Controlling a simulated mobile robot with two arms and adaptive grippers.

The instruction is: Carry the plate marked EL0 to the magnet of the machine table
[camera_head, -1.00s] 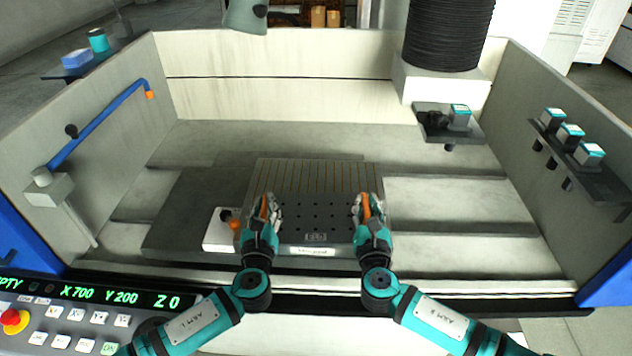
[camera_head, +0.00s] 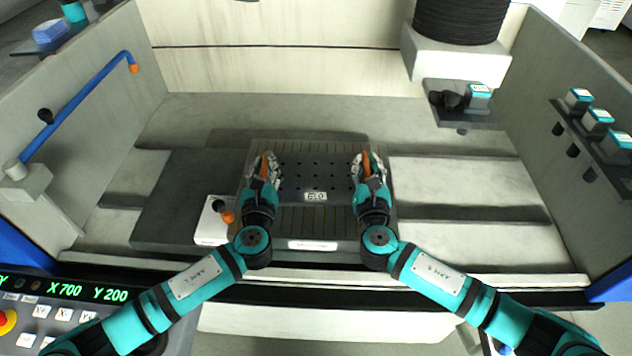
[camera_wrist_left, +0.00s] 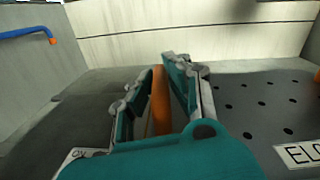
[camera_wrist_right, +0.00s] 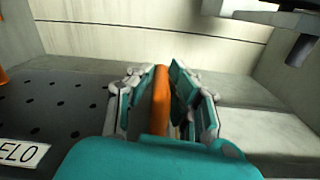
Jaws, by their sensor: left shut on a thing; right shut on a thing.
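The dark perforated plate marked EL0 (camera_head: 316,180) is held level between my grippers, over the grooved magnet (camera_head: 318,222) of the machine table. Its label also shows in the left wrist view (camera_wrist_left: 300,154) and the right wrist view (camera_wrist_right: 22,152). My left gripper (camera_head: 264,168) is shut on the plate's left orange handle (camera_wrist_left: 160,100). My right gripper (camera_head: 367,166) is shut on its right orange handle (camera_wrist_right: 160,100). Magnet grooves show in front of the plate. I cannot tell whether the plate touches the magnet.
A white box with a black and orange lever (camera_head: 214,222) stands left of the magnet. A blue pipe with an orange tip (camera_head: 85,105) is on the left wall. A shelf (camera_head: 440,112) and a rail with teal-topped blocks (camera_head: 590,140) are at the right. The control panel (camera_head: 70,310) is front left.

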